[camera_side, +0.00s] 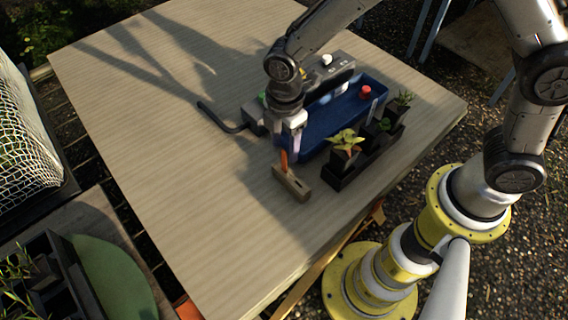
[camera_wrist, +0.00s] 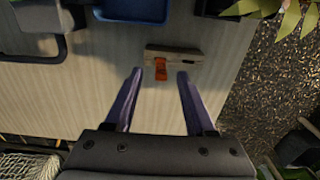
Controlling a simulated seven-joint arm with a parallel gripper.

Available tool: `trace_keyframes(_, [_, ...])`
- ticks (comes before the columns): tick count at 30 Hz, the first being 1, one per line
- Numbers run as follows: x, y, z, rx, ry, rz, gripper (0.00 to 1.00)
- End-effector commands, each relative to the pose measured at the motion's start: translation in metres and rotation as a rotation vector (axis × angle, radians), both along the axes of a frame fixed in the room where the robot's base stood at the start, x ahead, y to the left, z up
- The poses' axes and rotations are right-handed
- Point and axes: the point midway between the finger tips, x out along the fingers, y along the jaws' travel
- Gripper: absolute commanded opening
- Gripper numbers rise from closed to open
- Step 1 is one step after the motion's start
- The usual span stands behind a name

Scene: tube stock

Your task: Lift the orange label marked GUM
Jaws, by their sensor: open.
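The orange label (camera_side: 284,160) stands upright in a small wooden block (camera_side: 291,184) on the table. In the wrist view the label (camera_wrist: 161,70) shows near the left part of the block (camera_wrist: 185,55). Its lettering is too small to read. My gripper (camera_side: 287,147) points down just above the block, close to the label. In the wrist view my gripper (camera_wrist: 160,75) is open, with one finger on each side of the label and a gap to both. I cannot tell how far the fingertips are from it in height.
A dark planter (camera_side: 347,177) with small plants is close on the right. The table's left and front are clear.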

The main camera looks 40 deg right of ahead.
Motion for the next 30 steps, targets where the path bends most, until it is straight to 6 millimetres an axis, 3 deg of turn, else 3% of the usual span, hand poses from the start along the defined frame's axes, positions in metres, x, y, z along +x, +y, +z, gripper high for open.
trace_keyframes(12, [-0.002, 0.003, -0.047, -0.001, 0.002, 0.000, 0.55])
trace_keyframes(22, [-0.001, 0.003, -0.054, 0.000, -0.001, 0.000, 0.55])
trace_keyframes(30, [-0.001, 0.003, -0.054, 0.000, 0.000, 0.000, 0.08])
